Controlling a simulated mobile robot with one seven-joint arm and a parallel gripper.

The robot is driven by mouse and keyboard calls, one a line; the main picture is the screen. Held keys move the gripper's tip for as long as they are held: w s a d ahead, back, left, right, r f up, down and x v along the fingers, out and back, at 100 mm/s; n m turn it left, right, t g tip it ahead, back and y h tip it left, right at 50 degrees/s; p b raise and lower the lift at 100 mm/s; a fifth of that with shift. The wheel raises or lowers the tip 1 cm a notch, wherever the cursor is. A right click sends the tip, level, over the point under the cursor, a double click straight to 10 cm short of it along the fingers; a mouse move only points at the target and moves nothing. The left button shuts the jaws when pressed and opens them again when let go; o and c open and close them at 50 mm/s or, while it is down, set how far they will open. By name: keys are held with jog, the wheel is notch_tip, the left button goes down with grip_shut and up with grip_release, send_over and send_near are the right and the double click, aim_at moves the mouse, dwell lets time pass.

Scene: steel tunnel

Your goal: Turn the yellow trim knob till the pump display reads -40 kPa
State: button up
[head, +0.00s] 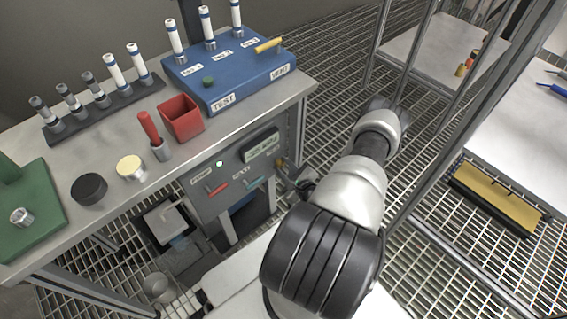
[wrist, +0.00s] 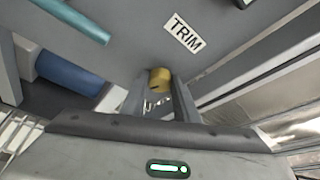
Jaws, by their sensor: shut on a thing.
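The yellow trim knob (wrist: 160,76) sits on the grey panel below the TRIM label (wrist: 183,33) in the wrist view. My gripper (wrist: 158,90) is shut on it, one finger on each side. In the head view the knob (head: 280,163) is a small yellow spot at the panel's right edge, with my gripper (head: 294,182) just beside it, partly hidden by my arm. The pump display (head: 262,145) is a pale greenish screen high on the panel. Its digits are too small to read. Only a sliver of it shows at the wrist view's top edge.
The panel (head: 212,192) also has a red lever (head: 216,188), a teal lever (head: 254,182) and a lit lamp (head: 219,163). The bench top above holds a blue test box (head: 235,75), a red bin (head: 181,118) and several tubes. A metal rack stands right of my arm.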

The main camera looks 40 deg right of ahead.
dwell(0.3)
jog(key=o, duration=1.1)
jog(key=shift+c, duration=0.2)
